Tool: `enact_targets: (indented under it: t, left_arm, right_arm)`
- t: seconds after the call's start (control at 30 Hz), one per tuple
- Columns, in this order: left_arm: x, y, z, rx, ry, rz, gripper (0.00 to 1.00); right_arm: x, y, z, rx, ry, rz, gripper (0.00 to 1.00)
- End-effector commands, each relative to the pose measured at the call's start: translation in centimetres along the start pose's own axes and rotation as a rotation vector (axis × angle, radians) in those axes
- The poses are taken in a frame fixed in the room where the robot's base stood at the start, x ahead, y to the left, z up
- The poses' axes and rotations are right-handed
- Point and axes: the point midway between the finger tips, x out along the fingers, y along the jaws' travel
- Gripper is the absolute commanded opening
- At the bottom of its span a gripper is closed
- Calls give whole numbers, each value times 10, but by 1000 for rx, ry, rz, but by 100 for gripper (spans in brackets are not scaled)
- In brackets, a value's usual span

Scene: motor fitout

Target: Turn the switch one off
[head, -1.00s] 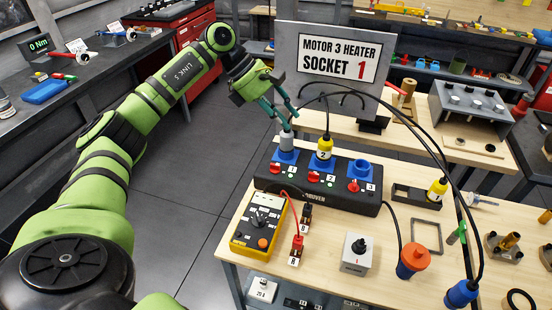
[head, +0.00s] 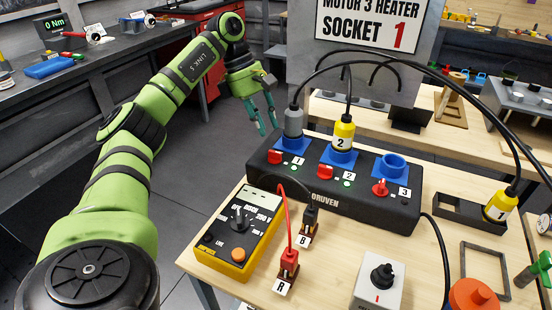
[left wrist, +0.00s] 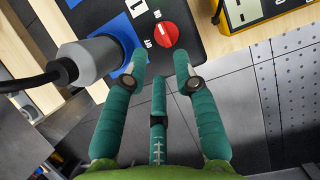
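Switch one is a red rotary knob (head: 275,157) on the black DRUVEN box (head: 400,214), below the blue socket 1 (head: 283,145). A grey plug (head: 293,122) stands in that socket. In the left wrist view the knob (left wrist: 167,35) lies just beyond my fingertips, with the grey plug (left wrist: 87,60) to its left. A white line crosses the knob; I cannot tell which label it points at. A green light (head: 298,160) shows beside label 1. My left gripper (head: 268,129) is open and empty, just left of the plug; its fingers (left wrist: 158,55) are spread. My right gripper is not visible.
Socket 2 holds a yellow plug (head: 343,132); socket 3 (head: 391,166) is empty. Cables arch over the box. A yellow multimeter (head: 238,230) and the B (head: 307,228) and R (head: 288,266) connectors stand in front. A sign (head: 368,25) reads "MOTOR 3 HEATER SOCKET 1".

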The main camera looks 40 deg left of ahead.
Motion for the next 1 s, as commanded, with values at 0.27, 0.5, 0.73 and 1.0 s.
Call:
enact_targets:
  t: [0.27, 0.5, 0.73, 1.0]
  left_arm:
    - [30, -1, -1, -1, 2, -4, 29]
    - [63, -1, -1, 0, 1, -3, 29]
    - [72, 0, -1, 0, -1, 0, 29]
    - [72, 0, 0, 0, -1, 1, 0]
  right_arm:
    - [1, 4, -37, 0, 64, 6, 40]
    - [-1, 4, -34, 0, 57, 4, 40]
    - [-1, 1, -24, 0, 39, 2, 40]
    - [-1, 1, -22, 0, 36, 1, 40]
